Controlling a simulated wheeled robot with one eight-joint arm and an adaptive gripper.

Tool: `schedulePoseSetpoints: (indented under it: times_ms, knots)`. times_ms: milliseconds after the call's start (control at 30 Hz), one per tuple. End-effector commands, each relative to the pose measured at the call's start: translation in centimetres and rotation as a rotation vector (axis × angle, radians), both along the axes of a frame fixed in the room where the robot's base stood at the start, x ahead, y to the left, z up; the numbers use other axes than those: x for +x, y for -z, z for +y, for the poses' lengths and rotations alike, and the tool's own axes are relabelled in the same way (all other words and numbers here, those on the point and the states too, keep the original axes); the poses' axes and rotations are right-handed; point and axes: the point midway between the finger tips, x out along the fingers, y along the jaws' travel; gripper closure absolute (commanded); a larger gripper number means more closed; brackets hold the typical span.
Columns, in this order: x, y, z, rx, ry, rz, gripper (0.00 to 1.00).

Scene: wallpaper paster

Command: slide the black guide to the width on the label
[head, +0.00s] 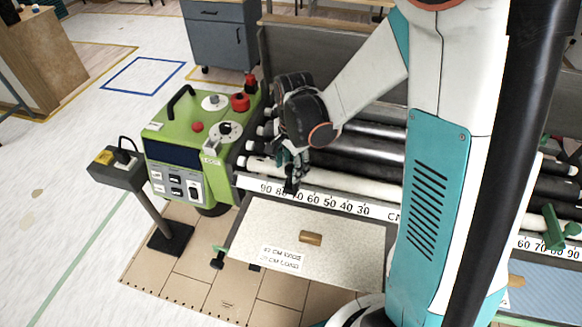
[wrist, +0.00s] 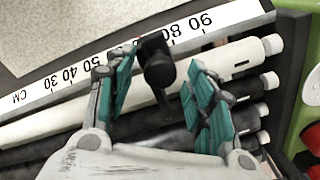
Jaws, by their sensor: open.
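The black guide (wrist: 157,58) stands at the numbered scale (wrist: 60,80), near its 70 to 80 marks, and hides some of the figures. It also shows in the head view (head: 290,186), partly covered by my gripper. My gripper (wrist: 160,72) is open, with one teal finger on each side of the guide. Gaps show between the fingers and the guide in the wrist view. My gripper is above the guide in the head view (head: 291,160). The white label (head: 282,258) lies on the speckled sheet below the scale; its small print is too blurred to read surely.
A green control box (head: 185,150) with red knobs stands left of the rollers. Long white and dark rollers (head: 340,182) lie behind the scale. A wooden handle (head: 311,237) sits on the speckled panel (head: 345,235). A green guide (head: 553,228) is at the far right.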

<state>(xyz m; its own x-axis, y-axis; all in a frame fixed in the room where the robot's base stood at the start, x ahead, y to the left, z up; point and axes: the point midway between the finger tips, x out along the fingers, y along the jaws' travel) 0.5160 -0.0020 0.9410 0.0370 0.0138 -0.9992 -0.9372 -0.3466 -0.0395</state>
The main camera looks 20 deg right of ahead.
Motion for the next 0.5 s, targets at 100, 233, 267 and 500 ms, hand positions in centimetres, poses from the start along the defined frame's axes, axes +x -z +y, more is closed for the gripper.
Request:
schedulePoseSetpoints:
  times_ms: [100, 233, 267, 500]
  knots:
    - [-0.01, 0.32, 0.01, 0.000, 0.000, 0.000, 0.51]
    - [-0.01, 0.30, 0.01, 0.000, 0.000, 0.000, 0.51]
    - [0.00, 0.29, 0.01, 0.000, 0.000, 0.000, 0.51]
    - [0.00, 0.28, 0.01, 0.000, 0.000, 0.000, 0.92]
